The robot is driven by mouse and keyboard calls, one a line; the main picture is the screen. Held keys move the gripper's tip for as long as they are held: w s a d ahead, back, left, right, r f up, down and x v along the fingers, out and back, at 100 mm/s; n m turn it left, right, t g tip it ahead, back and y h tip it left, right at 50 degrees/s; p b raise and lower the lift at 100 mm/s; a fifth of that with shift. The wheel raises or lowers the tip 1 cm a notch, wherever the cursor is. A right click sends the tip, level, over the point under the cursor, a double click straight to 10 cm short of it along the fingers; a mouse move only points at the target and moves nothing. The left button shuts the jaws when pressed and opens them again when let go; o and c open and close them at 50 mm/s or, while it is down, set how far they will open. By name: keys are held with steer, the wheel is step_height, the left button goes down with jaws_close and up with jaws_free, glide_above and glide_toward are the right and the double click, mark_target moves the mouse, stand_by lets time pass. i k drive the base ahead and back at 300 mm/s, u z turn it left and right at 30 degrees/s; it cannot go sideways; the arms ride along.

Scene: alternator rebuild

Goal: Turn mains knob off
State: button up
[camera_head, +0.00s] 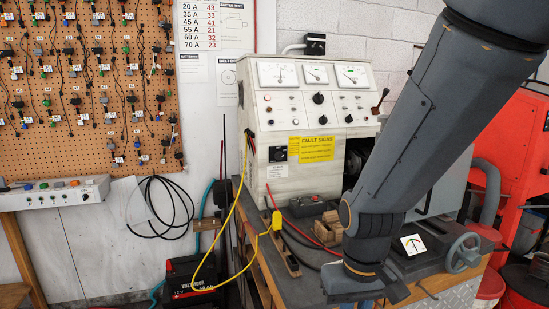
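The cream test bench cabinet (345,148) stands in the middle, with three dial meters along its top. Its sloped panel has a black knob (319,98) under the middle meter and a smaller black knob (322,120) lower down. A dark switch plate with a round knob (278,154) is on the front, left of the yellow sign. I cannot read which knob is labelled mains. My arm reaches in from the upper right and bends down past the cabinet's right side. My gripper (396,290) is low near the bench front, apart from the knobs; its fingers are not clear.
A vise (462,254) and a small gauge (413,245) are on the bench at right. Red and yellow leads run over the bench's left part to a battery (192,284). A lever (380,100) sticks out at the panel's right. Space before the panel's left side is clear.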

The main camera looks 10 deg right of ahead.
mark_target(279, 156)
steer(key=k, duration=0.5)
steer(key=z, duration=0.9)
steer(key=i, duration=0.75)
steer(key=u, duration=0.75)
